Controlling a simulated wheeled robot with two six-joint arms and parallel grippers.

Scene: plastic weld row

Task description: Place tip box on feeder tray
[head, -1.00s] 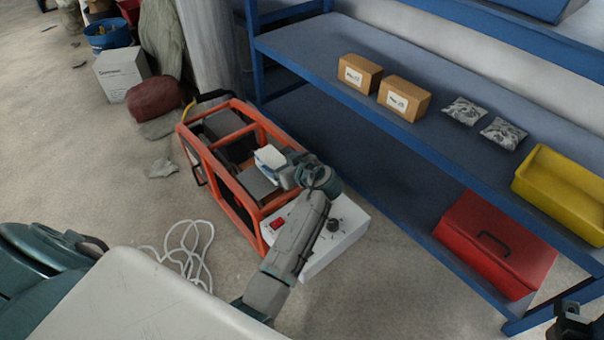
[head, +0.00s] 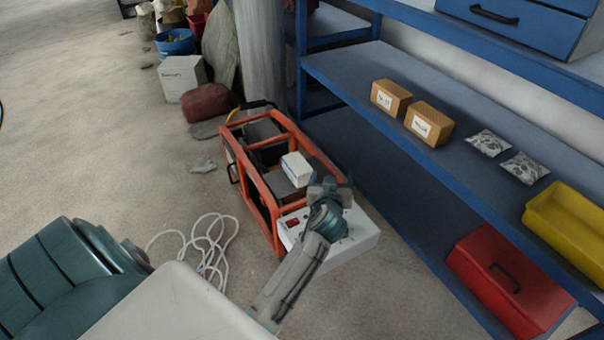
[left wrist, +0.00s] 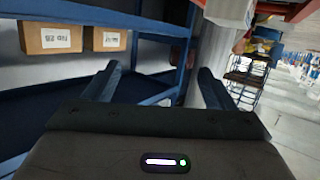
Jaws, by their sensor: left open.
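A small white box (head: 296,168), which I take to be the tip box, sits upright on the grey surface, apparently the feeder tray (head: 281,186), inside the orange-framed machine. My left gripper (head: 328,188) is beside the box, on its near right side, and looks apart from it. In the left wrist view, the two fingers (left wrist: 160,82) are spread with nothing between them. A white box-like thing (left wrist: 231,11) shows at the top edge there, cut off by the frame. My right gripper is not in view.
The machine's orange frame (head: 256,196) surrounds the grey surface, with a white control box (head: 350,238) at its near end. A blue shelf (head: 450,105) stands close on the right, carrying cardboard boxes (head: 428,124). A white cable (head: 208,245) lies on the floor at left.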

